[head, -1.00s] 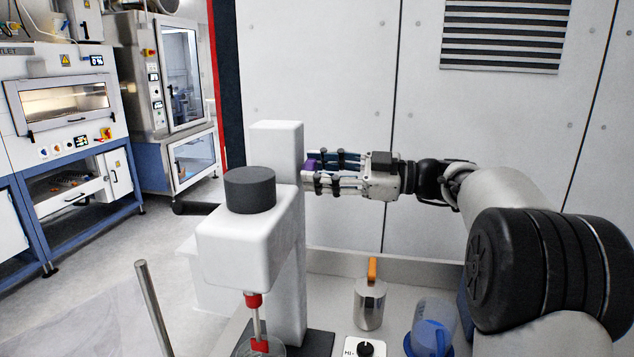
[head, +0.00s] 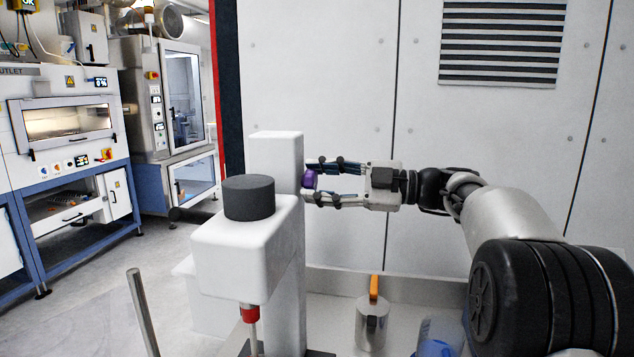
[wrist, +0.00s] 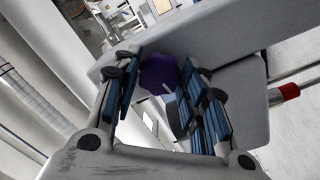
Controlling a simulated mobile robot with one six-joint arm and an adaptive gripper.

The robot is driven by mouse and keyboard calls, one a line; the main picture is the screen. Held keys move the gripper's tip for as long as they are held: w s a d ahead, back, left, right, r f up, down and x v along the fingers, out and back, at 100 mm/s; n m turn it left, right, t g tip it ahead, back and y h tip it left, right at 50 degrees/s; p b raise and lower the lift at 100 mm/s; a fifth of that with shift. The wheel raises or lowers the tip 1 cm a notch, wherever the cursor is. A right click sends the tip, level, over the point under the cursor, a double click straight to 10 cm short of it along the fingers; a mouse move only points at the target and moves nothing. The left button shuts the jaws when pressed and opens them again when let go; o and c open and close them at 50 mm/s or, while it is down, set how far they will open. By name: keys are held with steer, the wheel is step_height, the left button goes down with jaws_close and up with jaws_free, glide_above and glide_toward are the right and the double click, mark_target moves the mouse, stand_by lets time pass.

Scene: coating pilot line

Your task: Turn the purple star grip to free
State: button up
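The purple star grip (head: 309,180) sits on the right side of the white column (head: 276,152) of the stirrer stand. In the wrist view the star grip (wrist: 160,76) shows a small white mark on its face. My gripper (head: 311,181) reaches in from the right with one finger above the grip and one below. In the wrist view the fingers of my gripper (wrist: 162,84) stand on either side of the grip. A gap shows beside the left finger; the right finger partly overlaps the grip, and contact there is unclear.
The stirrer head (head: 243,245) with its black cap (head: 249,198) juts out in front of the column. A metal pot (head: 371,325) with an orange handle and a blue-tinted jug (head: 438,335) stand below my arm. A metal rod (head: 142,310) rises at front left. The wall (head: 345,80) lies behind.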

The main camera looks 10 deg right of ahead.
steer(key=o, duration=0.4)
steer(key=shift+d, duration=0.1)
steer(key=v, duration=0.6)
steer(key=shift+c, duration=0.5)
